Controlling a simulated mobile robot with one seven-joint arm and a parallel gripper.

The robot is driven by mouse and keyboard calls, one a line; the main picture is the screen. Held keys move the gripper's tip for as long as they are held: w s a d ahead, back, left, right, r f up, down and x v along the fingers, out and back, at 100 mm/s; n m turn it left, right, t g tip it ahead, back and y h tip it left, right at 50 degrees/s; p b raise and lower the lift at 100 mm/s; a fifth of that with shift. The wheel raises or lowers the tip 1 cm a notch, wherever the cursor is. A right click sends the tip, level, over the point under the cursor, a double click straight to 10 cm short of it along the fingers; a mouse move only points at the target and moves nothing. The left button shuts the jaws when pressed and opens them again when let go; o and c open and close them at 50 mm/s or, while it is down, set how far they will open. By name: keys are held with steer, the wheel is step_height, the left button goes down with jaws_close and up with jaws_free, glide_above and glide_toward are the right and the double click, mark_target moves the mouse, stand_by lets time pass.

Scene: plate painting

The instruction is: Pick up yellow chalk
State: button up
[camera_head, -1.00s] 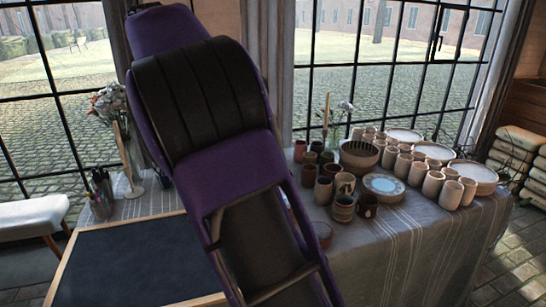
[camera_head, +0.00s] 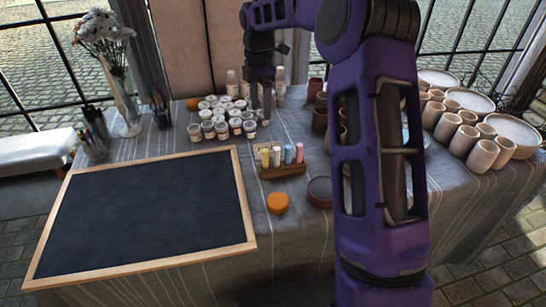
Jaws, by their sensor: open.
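The yellow chalk (camera_head: 276,156) stands upright in a small wooden holder (camera_head: 284,172) on the table, right of the blackboard. A pale stick (camera_head: 265,158) stands to its left, and blue (camera_head: 289,154) and pink (camera_head: 299,152) sticks stand to its right. My gripper (camera_head: 261,110) points down, open and empty. It appears above and behind the holder in the picture, apart from the chalk, in front of several bottles.
A framed blackboard (camera_head: 145,215) lies at the left. Several paint jars (camera_head: 221,128) stand behind it. An orange round object (camera_head: 277,203) and a brown bowl (camera_head: 320,191) lie near the holder. Cups (camera_head: 483,155) and plates fill the right. My arm hides part of the table.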

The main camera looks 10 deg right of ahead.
mark_target(265, 150)
step_height(265, 150, down, 12)
steer(key=shift+s+f+b, duration=0.1)
steer(key=shift+b, duration=0.75)
steer(key=f, duration=0.3)
steer(key=f+b, duration=0.1)
steer(key=f, duration=0.1)
steer(key=shift+s+d, duration=0.2)
steer(key=shift+d, duration=0.15)
jaws_close()
